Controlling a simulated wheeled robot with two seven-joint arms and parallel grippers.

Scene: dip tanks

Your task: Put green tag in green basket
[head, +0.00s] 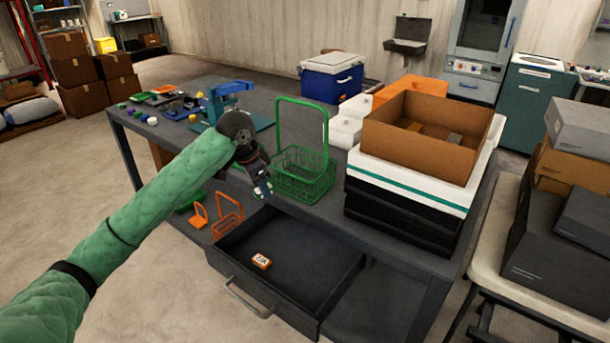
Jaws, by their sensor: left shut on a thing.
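The green basket (318,188) is a wire basket with a tall upright handle, standing on the dark table near its front edge. My left gripper (263,190) points down just left of the basket, apart from its inside as far as I can tell. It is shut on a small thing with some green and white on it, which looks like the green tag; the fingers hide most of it. My right gripper is not in view.
Small orange baskets (227,218) stand left of the drawer. An open cardboard box (400,145) on stacked trays is right of the green basket. A blue cooler (331,80) stands behind.

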